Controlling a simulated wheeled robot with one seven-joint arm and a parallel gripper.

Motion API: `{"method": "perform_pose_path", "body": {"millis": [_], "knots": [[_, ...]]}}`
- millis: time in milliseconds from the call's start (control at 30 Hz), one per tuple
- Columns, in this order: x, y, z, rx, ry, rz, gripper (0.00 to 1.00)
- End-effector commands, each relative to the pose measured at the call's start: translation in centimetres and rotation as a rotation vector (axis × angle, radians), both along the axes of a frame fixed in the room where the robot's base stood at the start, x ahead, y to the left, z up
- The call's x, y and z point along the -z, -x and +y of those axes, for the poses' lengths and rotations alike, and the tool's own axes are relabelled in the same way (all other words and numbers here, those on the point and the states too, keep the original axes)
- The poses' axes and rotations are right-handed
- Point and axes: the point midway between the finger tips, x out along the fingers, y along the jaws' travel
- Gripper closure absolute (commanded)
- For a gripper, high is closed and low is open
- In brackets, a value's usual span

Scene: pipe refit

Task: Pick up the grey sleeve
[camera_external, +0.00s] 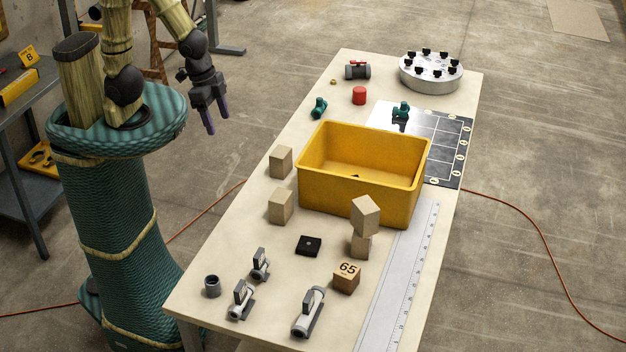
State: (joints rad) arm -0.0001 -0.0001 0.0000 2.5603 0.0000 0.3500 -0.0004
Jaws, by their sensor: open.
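The grey sleeve (212,286) looks like a short dark grey ring with an open top. It stands upright on the table near the front left corner, apart from the other parts. My gripper (211,118) is open and empty. It hangs with its fingers pointing down, off the left side of the table, well above and behind the sleeve in the picture. Nothing hides the sleeve.
Several clamp-like fittings (307,312) lie right of the sleeve. A black square block (308,245), wooden blocks (281,205), some stacked, and a yellow bin (357,199) stand farther back. A steel ruler (397,275) lies along the right edge. The table (223,245) is bare behind the sleeve.

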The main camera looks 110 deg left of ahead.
Motion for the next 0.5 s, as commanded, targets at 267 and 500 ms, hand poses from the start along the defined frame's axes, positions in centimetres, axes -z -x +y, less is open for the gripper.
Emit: {"method": "perform_pose_path", "body": {"millis": [267,500], "knots": [[1.3,0.2,-0.2,-0.025,0.016,0.037,0.36],[9.2,2.4,-2.6,-0.231,0.175,0.329,0.36]]}}
